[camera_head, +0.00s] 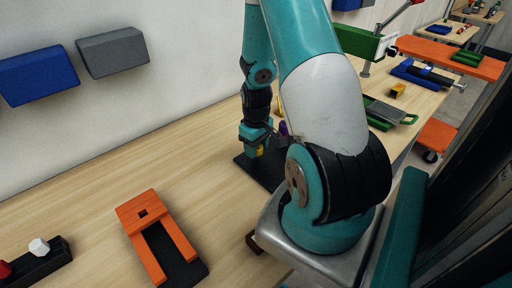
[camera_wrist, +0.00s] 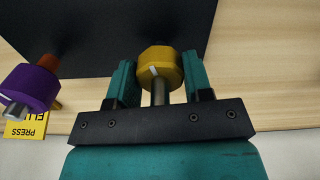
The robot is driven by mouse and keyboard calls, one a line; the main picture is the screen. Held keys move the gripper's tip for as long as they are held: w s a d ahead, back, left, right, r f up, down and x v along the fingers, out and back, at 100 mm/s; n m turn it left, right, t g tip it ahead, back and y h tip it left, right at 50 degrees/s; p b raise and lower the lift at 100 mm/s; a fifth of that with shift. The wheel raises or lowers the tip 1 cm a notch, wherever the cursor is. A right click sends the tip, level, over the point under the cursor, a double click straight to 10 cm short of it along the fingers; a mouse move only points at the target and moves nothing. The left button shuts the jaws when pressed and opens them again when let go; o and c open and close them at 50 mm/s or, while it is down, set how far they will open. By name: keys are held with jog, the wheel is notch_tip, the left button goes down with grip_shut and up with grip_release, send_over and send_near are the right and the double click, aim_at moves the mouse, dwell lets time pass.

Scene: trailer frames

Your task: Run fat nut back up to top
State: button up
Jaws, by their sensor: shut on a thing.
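A yellow faceted nut (camera_wrist: 158,68) sits on a grey rod (camera_wrist: 158,94) between the teal fingers of my gripper (camera_wrist: 160,78), which is shut on it. A bit of the yellow nut (camera_head: 260,150) also shows in the head view, below my gripper (camera_head: 255,145). A purple round nut (camera_wrist: 28,88) on a second grey rod stands at the left in the wrist view, apart from my fingers. It shows partly behind my arm in the head view (camera_head: 283,128). A dark base plate (camera_head: 262,172) lies under them. I cannot tell how high the yellow nut sits on its rod.
A yellow label (camera_wrist: 27,124) with dark print is beside the purple nut. An orange block with a U-shaped opening (camera_head: 142,212) lies on the wooden bench (camera_head: 90,222). A dark holder (camera_head: 45,262) with red and white pieces is at lower left. Blue (camera_head: 38,75) and grey (camera_head: 112,53) bins hang on the wall.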

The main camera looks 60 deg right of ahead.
jog(key=n, duration=0.7)
jog(key=shift+f+b, duration=0.1)
jog(key=shift+b, duration=0.2)
jog(key=n, duration=0.6)
jog(key=shift+n, duration=0.4)
jog(key=n, duration=0.7)
jog(key=shift+b, duration=0.4)
jog(key=n, duration=0.6)
jog(key=shift+n, duration=0.3)
jog(key=o, duration=0.9)
jog(key=shift+w, duration=0.1)
